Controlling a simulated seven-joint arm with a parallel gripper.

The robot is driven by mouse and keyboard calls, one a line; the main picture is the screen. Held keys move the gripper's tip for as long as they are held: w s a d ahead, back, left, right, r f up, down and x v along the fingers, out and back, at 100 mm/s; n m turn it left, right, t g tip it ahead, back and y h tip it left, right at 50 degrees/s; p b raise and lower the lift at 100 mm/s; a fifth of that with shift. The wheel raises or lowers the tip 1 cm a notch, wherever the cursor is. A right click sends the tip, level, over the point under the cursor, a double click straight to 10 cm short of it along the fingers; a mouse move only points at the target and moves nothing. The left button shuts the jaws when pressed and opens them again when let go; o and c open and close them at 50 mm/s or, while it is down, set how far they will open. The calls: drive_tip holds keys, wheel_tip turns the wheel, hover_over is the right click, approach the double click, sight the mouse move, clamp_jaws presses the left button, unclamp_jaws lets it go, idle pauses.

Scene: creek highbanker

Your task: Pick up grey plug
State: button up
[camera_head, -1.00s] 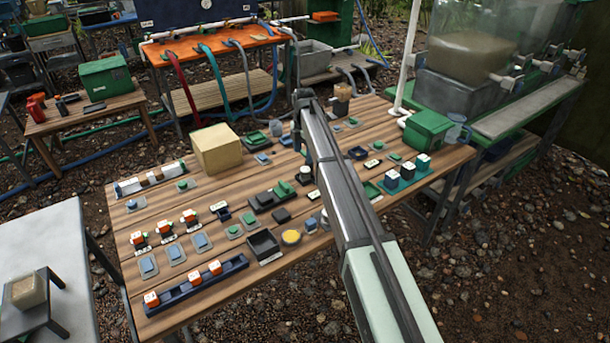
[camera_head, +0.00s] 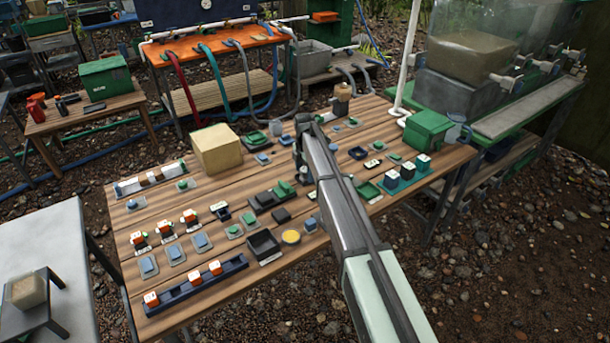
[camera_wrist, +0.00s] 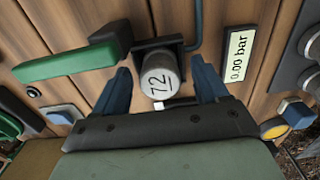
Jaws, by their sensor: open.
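The grey plug (camera_wrist: 157,76) is a round grey cylinder with "72" on its end face. In the wrist view it stands in a dark square holder (camera_wrist: 152,45) on the wooden table. My gripper (camera_wrist: 161,88) is open, with one blue finger on each side of the plug. Gaps show between the fingers and the plug. In the head view my gripper (camera_head: 299,165) is low over the middle of the table, and my arm and gripper hide the plug there.
A green handle (camera_wrist: 70,63) lies close left of the plug. A "0.00 bar" label (camera_wrist: 237,55) is to its right. A yellow disc (camera_head: 291,237) and several small blocks crowd the table (camera_head: 235,295). A tan box (camera_head: 217,148) and green box (camera_head: 427,130) stand farther back.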

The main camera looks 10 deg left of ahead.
sight(305, 169)
drive_tip(key=shift+c, duration=0.2)
drive_tip(key=c, duration=1.2)
drive_tip(key=shift+r, duration=5)
drive_tip(key=s+a+n, duration=0.2)
drive_tip(key=s+a, duration=1)
drive_tip(key=s, duration=0.2)
drive_tip(key=s+d+n, duration=0.1)
drive_tip(key=s, duration=0.5)
drive_tip(key=s+d+n, duration=0.1)
drive_tip(key=s+d, duration=0.1)
drive_tip(key=s, duration=0.5)
drive_tip(key=s+d+f+n, duration=0.1)
drive_tip(key=s+d+n, duration=0.1)
drive_tip(key=s, duration=0.5)
drive_tip(key=shift+d, duration=0.25)
